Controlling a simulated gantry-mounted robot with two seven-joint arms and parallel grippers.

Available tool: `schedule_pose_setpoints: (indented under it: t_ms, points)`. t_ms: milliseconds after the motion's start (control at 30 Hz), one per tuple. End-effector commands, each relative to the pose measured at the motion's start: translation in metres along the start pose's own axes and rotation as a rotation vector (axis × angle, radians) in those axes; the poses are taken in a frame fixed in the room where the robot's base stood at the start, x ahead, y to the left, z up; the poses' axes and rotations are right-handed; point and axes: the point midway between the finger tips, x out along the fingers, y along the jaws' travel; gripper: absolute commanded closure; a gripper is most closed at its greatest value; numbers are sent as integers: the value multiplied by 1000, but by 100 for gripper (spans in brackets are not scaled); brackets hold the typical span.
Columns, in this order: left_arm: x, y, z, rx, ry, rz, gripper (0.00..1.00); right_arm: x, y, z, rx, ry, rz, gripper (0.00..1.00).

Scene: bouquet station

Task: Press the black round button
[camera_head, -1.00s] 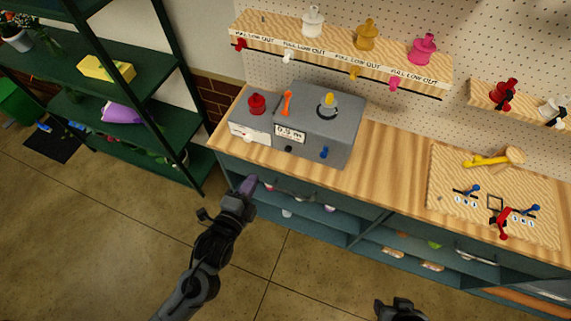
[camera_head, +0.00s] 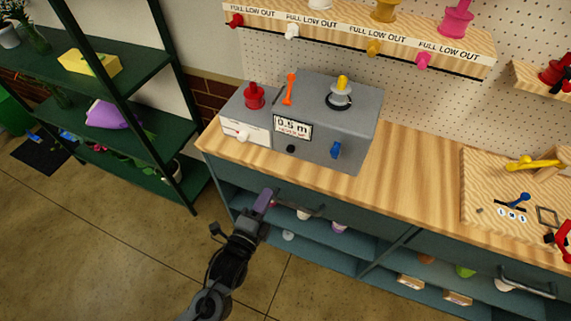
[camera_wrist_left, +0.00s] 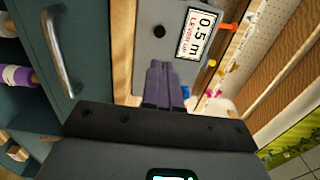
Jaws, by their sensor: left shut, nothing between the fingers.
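The black round button (camera_head: 291,149) is on the front face of the grey machine (camera_head: 341,117), just below the display (camera_head: 293,127) reading 0.5 m. In the left wrist view the button (camera_wrist_left: 159,31) shows above my fingertips, with the display (camera_wrist_left: 197,32) to its right. My left gripper (camera_head: 265,196) is shut and empty, with purple fingers. It is below and in front of the counter edge, apart from the button. The shut fingers also show in the left wrist view (camera_wrist_left: 158,66). My right gripper is not in view.
The wooden counter edge (camera_head: 230,155) and a drawer handle (camera_head: 300,211) lie close to my left gripper. Open floor is at the lower left.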

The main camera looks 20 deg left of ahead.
Motion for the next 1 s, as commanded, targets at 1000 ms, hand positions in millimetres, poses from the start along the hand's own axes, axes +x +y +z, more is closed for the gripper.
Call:
schedule_pose_setpoints:
  t_ms: [1000]
  points:
    - [77, 1, 0, -1, -1, -4, 100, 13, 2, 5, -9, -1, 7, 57]
